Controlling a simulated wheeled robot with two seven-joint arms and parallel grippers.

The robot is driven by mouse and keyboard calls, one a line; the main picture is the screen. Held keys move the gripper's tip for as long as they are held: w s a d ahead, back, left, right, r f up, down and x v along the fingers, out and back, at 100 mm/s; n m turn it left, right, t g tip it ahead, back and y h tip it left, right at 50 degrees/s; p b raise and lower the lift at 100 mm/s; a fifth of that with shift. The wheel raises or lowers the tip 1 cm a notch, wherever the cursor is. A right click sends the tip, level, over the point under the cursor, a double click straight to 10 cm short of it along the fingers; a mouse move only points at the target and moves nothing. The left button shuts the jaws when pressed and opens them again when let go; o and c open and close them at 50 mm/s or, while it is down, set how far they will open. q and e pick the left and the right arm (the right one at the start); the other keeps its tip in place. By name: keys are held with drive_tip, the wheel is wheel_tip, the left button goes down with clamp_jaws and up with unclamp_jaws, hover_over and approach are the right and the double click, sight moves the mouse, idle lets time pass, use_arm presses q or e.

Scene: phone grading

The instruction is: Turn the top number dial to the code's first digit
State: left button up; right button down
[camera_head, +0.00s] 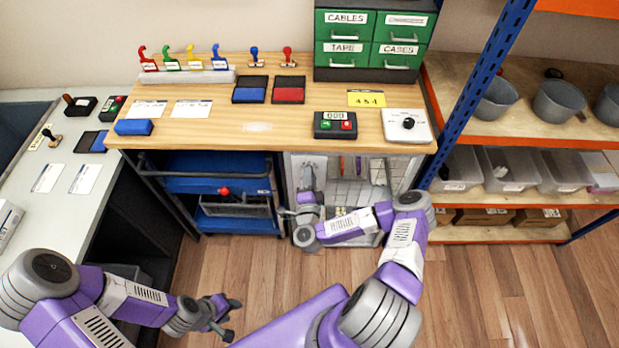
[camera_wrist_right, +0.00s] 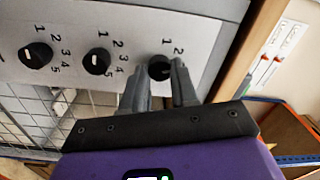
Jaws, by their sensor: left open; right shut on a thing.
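In the right wrist view a pale panel (camera_wrist_right: 70,25) carries three black number dials, each with a white mark and printed digits around it. The left dial (camera_wrist_right: 36,55) and middle dial (camera_wrist_right: 97,61) are clear of my gripper. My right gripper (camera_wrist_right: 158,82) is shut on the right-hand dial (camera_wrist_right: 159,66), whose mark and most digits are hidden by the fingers. In the head view my right arm reaches to the front of the mesh cabinet (camera_head: 380,175) under the bench. A yellow code note (camera_head: 366,98) seems to read 4 5 4. My left gripper (camera_head: 225,315) is open and empty.
The wooden bench (camera_head: 220,115) stands above the cabinet, with a blue trolley (camera_head: 220,185) to its left. A keypad box (camera_head: 335,124) and white dial box (camera_head: 405,125) sit on the bench. Shelving (camera_head: 520,205) is at the right. The floor ahead is clear.

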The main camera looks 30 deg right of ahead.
drive_tip(key=m+b, duration=0.2)
drive_tip(key=m, duration=0.9)
drive_tip(key=shift+a+f+m, duration=0.1)
drive_tip(key=shift+m, duration=0.2)
idle(0.4)
drive_tip(key=c, duration=0.9)
unclamp_jaws()
drive_tip(key=shift+o, duration=0.2)
drive_tip(key=v, duration=0.7)
drive_tip(key=shift+s+a, duration=0.15)
drive_tip(key=shift+a, duration=0.05)
